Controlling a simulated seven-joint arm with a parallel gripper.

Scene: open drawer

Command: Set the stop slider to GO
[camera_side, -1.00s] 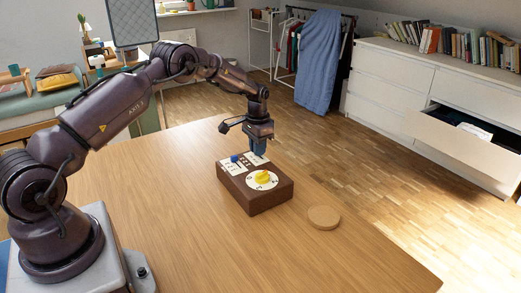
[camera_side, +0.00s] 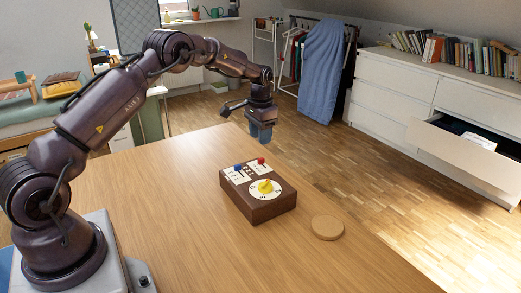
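A brown box (camera_side: 260,210) stands on the wooden table and carries the controls. Its top has a yellow dial (camera_side: 265,186) on a round white plate. Behind the dial are two white label plates, one with a blue knob (camera_side: 238,167) and one with a red knob (camera_side: 261,160). The lettering is too small to read, so I cannot tell which knob is the stop slider or its setting. My gripper (camera_side: 264,137), with blue fingers, hangs above and behind the box, apart from it. Nothing shows in it. Whether its fingers are open or shut is unclear.
A round cork-coloured disc (camera_side: 327,227) lies on the table (camera_side: 170,210), right of the box. The table around the box is otherwise clear. A white dresser (camera_side: 395,100) with an open drawer (camera_side: 465,150) stands on the floor beyond, away from the table.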

